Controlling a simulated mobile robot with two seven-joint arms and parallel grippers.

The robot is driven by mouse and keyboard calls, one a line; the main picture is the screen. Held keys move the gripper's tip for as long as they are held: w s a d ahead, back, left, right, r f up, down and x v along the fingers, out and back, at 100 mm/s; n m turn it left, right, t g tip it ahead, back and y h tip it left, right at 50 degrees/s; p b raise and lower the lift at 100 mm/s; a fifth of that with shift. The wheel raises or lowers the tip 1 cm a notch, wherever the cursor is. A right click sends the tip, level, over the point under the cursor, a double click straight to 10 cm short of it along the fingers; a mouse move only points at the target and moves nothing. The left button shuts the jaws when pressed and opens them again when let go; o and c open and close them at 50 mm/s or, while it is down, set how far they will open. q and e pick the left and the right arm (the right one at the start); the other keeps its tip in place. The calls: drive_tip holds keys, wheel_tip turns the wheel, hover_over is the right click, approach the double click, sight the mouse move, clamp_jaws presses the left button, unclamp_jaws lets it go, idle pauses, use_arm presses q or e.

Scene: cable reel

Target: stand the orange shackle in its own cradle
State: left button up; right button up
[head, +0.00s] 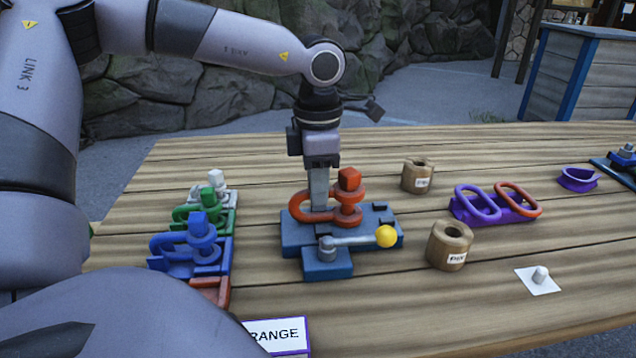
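The orange shackle (297,209) sits on the blue fixture (290,235) at mid-table, its bow to the left and an upright red-orange pin with a square head at its right. My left gripper (319,207) points straight down, its fingertips at the bow. The fingers show edge-on, so I cannot tell whether they are closed on it. The orange cradle (218,290) is at the near end of the row of cradles on the left, partly hidden by my arm. A card reading "RANGE" (277,334) stands near it, its left part hidden. My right gripper is not in view.
Blue (190,262), green (220,222) and white (220,180) shackles stand in the row. A yellow-knobbed lever (386,236) is on the fixture's front. Right are wooden spools (450,245), a purple rack (492,212) with two loops, and a white pad (538,280).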

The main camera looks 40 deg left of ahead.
use_arm(q)
clamp_jaws()
drive_tip(key=shift+r, duration=0.2)
drive_tip(key=shift+w+r+p, duration=0.1)
drive_tip(key=shift+r+p, duration=1.4)
drive_tip(key=shift+r, duration=0.95)
